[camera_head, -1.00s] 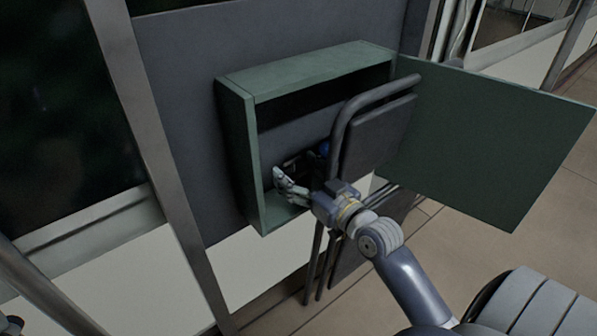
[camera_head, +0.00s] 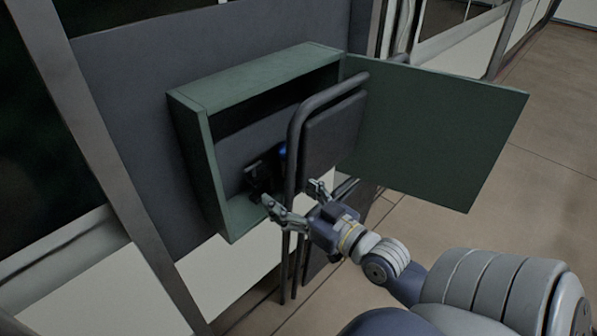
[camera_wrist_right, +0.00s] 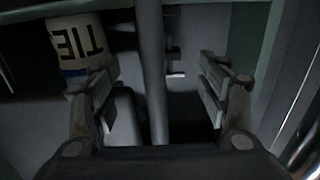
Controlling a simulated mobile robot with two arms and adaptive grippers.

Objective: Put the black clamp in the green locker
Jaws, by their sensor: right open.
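The green locker (camera_head: 257,77) is fixed on the grey wall panel, with its door (camera_head: 435,130) swung wide open to the right. A black object that looks like the clamp (camera_head: 258,180) is inside, low in the locker. My right gripper (camera_head: 294,201) is open and empty, just in front of the locker's lower opening, apart from the clamp. The right wrist view shows its spread fingers (camera_wrist_right: 160,92) with a grey tube between them; I cannot pick out the clamp clearly there. My left gripper is not in view.
A folding chair with a dark tubular frame (camera_head: 294,150) stands in front of the locker's right part, close to my right gripper. A blue item (camera_head: 283,152) shows behind it. A white can lettered "TIE" (camera_wrist_right: 78,42) shows in the right wrist view. Floor at right is clear.

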